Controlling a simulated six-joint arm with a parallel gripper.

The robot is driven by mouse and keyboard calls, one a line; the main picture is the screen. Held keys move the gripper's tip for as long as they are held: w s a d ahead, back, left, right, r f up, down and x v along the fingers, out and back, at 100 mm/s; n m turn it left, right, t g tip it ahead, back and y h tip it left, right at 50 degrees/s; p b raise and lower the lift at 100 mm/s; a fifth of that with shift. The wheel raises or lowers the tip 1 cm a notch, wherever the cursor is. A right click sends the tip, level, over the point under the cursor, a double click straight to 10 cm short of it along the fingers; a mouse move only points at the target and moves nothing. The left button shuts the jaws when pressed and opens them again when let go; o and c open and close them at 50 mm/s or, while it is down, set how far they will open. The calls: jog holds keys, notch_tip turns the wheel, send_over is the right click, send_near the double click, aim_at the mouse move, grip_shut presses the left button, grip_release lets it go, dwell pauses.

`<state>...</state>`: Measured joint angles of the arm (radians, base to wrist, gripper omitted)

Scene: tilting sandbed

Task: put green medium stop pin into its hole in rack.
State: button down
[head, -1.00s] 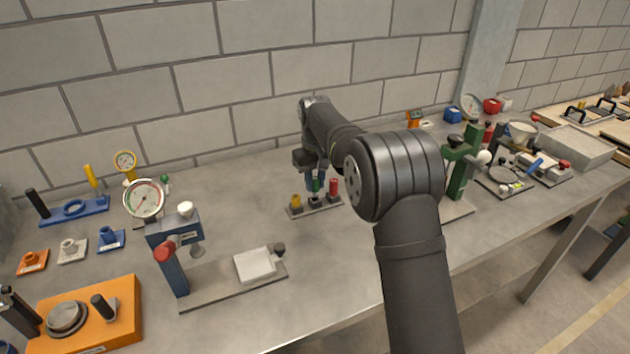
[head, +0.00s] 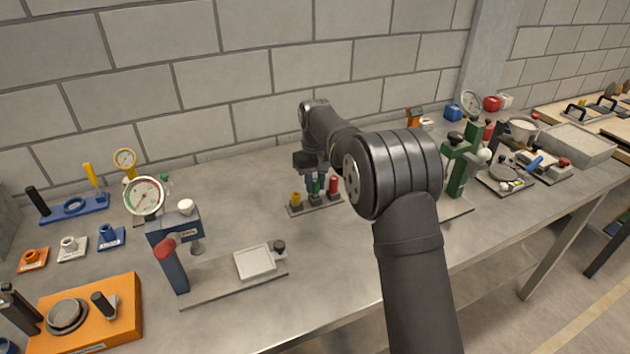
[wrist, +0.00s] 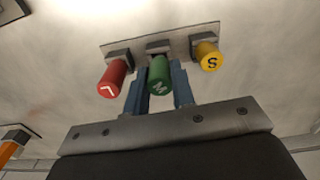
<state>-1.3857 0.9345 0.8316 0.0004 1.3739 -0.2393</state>
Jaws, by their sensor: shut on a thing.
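The green pin (wrist: 160,75), marked M on its cap, is between the blue fingers of my gripper (wrist: 158,88) in the wrist view. My gripper is shut on it. The pin is at the middle block of the rack (wrist: 230,36); how deep it sits in the hole cannot be told. The green pin (head: 316,186) and the rack (head: 294,211) also show in the head view, with my gripper (head: 315,180) over the middle of the rack. The red pin (wrist: 113,80), marked L, and the yellow pin (wrist: 208,56), marked S, stand in the outer blocks on either side.
A green stand (head: 460,170) is to the right. The brick wall (head: 250,60) is behind. Bare bench lies in front of the rack.

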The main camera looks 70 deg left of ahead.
aim_at(315, 181)
jog(key=shift+f, duration=0.85)
jog(key=c, duration=1.1)
grip_release()
jog(key=shift+c, duration=0.2)
jog(key=shift+r, duration=0.1)
notch_tip(315, 181, up, 17)
notch_tip(315, 181, down, 17)
jog(key=shift+f, duration=0.15)
jog(key=shift+r, duration=0.2)
